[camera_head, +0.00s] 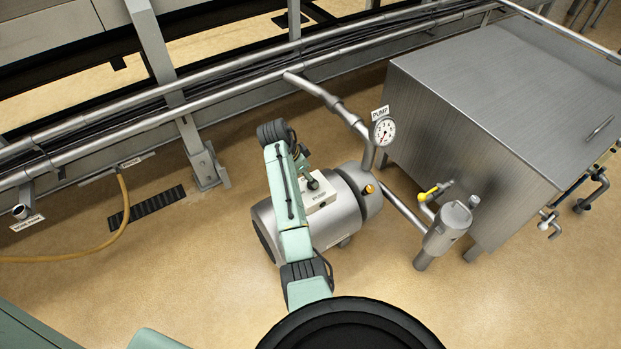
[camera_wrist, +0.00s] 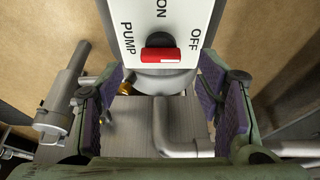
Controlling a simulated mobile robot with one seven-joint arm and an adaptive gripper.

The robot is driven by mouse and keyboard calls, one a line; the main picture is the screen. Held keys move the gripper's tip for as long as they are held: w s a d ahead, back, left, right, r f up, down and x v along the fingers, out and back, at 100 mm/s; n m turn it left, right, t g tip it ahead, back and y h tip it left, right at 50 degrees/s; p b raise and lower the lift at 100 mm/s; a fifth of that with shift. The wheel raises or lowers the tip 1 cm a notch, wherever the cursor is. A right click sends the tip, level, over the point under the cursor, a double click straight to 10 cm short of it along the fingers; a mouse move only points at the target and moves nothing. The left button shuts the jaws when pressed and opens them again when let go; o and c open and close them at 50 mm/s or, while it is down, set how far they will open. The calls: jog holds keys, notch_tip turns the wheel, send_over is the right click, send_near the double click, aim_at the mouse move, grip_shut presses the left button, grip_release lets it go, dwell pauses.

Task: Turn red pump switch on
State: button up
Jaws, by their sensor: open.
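The red pump switch (camera_wrist: 161,54) shows in the wrist view on a white box (camera_wrist: 193,20) lettered PUMP, ON and OFF. Its red bar lies crosswise in that view; I cannot tell for certain which setting it is at. My gripper (camera_wrist: 160,108) is open, with a purple-padded finger on each side and nothing between them. The switch appears just beyond the fingers, apart from them. In the head view the box (camera_head: 321,198) sits on top of the grey cylindrical pump (camera_head: 343,217). My arm covers part of the pump, and the switch is not clearly seen there.
A pressure gauge (camera_head: 384,131) and pipe rise behind the pump. A yellow-handled valve (camera_head: 428,193) and a metal canister (camera_head: 447,228) stand to its right, by a large steel cabinet (camera_head: 480,110). Rails run behind. The floor left of the pump is mostly clear.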

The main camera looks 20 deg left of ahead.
jog(key=shift+x, duration=2)
jog(key=shift+c, duration=0.4)
jog(key=c, duration=1.1)
